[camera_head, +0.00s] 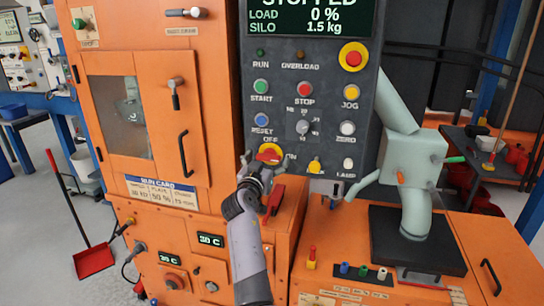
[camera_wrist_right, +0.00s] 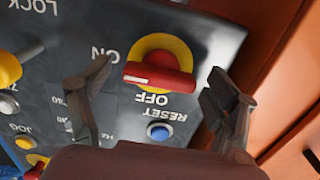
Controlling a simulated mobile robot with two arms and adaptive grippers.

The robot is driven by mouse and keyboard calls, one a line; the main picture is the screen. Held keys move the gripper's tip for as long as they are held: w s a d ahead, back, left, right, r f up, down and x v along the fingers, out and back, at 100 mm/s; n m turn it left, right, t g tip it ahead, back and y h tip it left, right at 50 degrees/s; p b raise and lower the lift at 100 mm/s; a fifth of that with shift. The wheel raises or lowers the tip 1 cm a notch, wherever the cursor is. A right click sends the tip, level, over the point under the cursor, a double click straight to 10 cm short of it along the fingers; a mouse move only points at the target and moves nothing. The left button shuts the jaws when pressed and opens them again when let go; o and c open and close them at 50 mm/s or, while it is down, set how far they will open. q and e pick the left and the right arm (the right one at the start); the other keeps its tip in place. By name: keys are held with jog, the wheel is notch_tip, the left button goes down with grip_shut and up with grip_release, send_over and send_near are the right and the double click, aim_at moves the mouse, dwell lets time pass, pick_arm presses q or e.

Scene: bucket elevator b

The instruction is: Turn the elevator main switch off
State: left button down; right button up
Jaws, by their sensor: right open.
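The main switch (camera_head: 269,155) is a red bar handle on a yellow disc, low on the dark control panel (camera_head: 325,110). In the head view its bar lies roughly level, with OFF printed above it. In the right wrist view the switch (camera_wrist_right: 160,72) shows upside down, and the white mark on its bar is at the end toward ON. My right gripper (camera_head: 258,172) is open at the switch, partly covering it. In the wrist view its fingers (camera_wrist_right: 162,88) are apart on either side of the bar; contact cannot be told. My left gripper is not in view.
The panel display (camera_head: 310,15) reads STOPPED, load 0 %, silo 1.5 kg. A blue RESET button (camera_head: 261,120) is just above the switch, and a yellow lock knob (camera_head: 315,165) is to its right. An orange cabinet (camera_head: 210,90) stands close at the left.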

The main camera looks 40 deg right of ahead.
jog(key=shift+a+r, duration=0.1)
jog(key=shift+c, duration=0.3)
jog(key=c, duration=1.1)
